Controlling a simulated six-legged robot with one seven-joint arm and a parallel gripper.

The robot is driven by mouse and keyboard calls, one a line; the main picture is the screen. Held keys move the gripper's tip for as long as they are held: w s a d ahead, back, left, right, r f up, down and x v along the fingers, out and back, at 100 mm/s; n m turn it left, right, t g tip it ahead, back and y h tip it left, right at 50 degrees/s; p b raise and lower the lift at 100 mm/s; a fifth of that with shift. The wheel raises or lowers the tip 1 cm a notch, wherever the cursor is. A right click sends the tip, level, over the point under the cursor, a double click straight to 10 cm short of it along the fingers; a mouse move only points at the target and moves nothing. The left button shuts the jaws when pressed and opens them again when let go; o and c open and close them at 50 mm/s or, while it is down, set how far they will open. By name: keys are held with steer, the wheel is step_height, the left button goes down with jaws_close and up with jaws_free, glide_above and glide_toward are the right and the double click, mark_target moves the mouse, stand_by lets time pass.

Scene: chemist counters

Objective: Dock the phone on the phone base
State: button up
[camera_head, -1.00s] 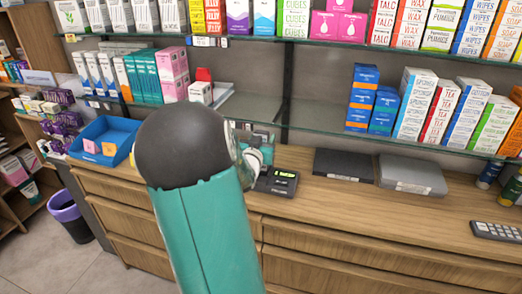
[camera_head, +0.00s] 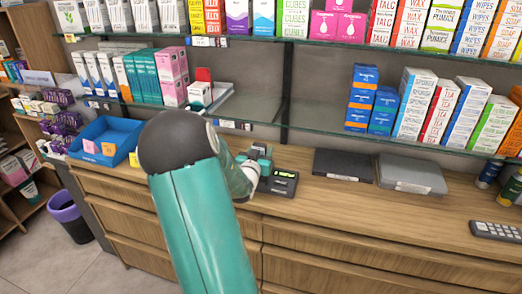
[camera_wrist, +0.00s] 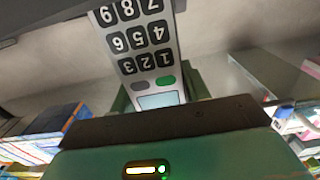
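The phone (camera_wrist: 145,45) is a light grey handset with dark number keys and a small screen, upside down in the wrist view. My gripper (camera_wrist: 160,97) is around its screen end, with green fingers at both sides, and appears shut on it. In the head view my gripper (camera_head: 259,158) is over the counter, just behind and left of the dark phone base (camera_head: 283,183). The phone is not clearly visible there, and contact with the base cannot be told.
A blue tray (camera_head: 128,128) is at the left. Two flat dark and grey devices (camera_head: 343,164) (camera_head: 411,175) lie right of the base. A keypad device (camera_head: 496,231) lies at the far right. Glass shelves (camera_head: 310,112) with boxes overhang the counter's back. The front counter (camera_head: 350,220) is clear.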

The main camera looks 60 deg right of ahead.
steer(key=o, duration=0.3)
steer(key=shift+r, duration=0.15)
steer(key=a, duration=0.4)
steer(key=s+a, duration=0.1)
steer(key=a, duration=0.3)
steer(key=s+a, duration=0.1)
steer(key=a, duration=0.3)
steer(key=shift+w, duration=0.1)
